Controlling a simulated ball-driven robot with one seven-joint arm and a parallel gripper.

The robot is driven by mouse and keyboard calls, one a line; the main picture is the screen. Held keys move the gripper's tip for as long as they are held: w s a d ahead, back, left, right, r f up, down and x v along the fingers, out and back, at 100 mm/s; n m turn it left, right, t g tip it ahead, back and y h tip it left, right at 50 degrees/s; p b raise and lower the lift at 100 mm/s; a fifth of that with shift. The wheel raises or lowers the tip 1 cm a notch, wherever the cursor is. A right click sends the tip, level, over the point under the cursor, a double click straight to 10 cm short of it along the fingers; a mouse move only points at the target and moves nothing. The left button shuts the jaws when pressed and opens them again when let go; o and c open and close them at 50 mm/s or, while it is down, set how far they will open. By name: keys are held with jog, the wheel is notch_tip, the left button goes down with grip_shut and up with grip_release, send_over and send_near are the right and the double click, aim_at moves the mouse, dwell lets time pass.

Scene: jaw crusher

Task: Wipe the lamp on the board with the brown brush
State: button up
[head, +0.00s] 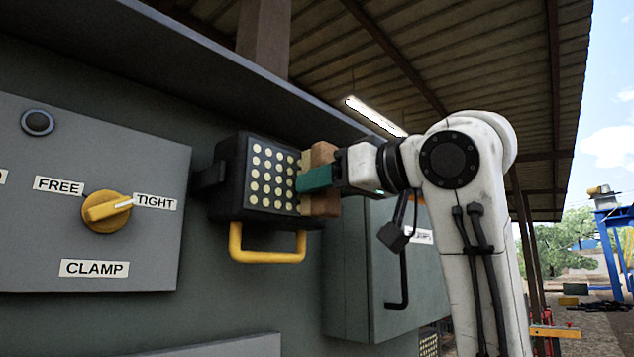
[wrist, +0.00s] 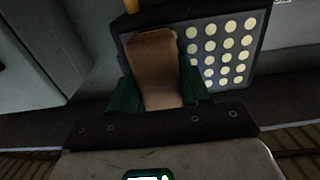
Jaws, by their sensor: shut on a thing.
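My gripper (head: 314,180) has teal-green fingers shut on the brown brush (head: 323,154). In the wrist view the brush (wrist: 155,75) stands upright between the fingers (wrist: 158,88). The lamp (head: 270,175) is a black box on the board with rows of cream dots on its face and a yellow handle below. Its dotted face also shows in the wrist view (wrist: 222,50). The cream bristle side of the brush is at the right part of the lamp's face. I cannot tell whether it touches. The brush hides part of that face.
A grey panel (head: 75,235) left of the lamp carries a yellow FREE/TIGHT knob (head: 106,211) labelled CLAMP and a dark round button (head: 38,122). A grey cabinet (head: 350,290) with a dark handle stands below and right. A roof hangs overhead. Open ground shows at far right.

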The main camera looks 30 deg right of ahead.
aim_at(277, 181)
jog(key=shift+w+d, duration=0.45)
jog(key=shift+d, duration=0.4)
jog(key=shift+a, duration=0.1)
jog(key=shift+s+a+b, duration=0.25)
jog(key=shift+s+a, duration=0.2)
jog(key=shift+a, duration=0.75)
jog(key=shift+s+a+b, duration=0.2)
jog(key=shift+s+a, duration=0.2)
jog(key=shift+a, duration=0.8)
jog(key=shift+s+a+b, duration=0.25)
jog(key=shift+s+a, duration=0.2)
jog(key=shift+a, duration=0.75)
jog(key=shift+s, duration=0.1)
jog(key=shift+b+v, duration=0.7)
jog(key=shift+v, duration=2.25)
jog(key=shift+s+d, duration=0.15)
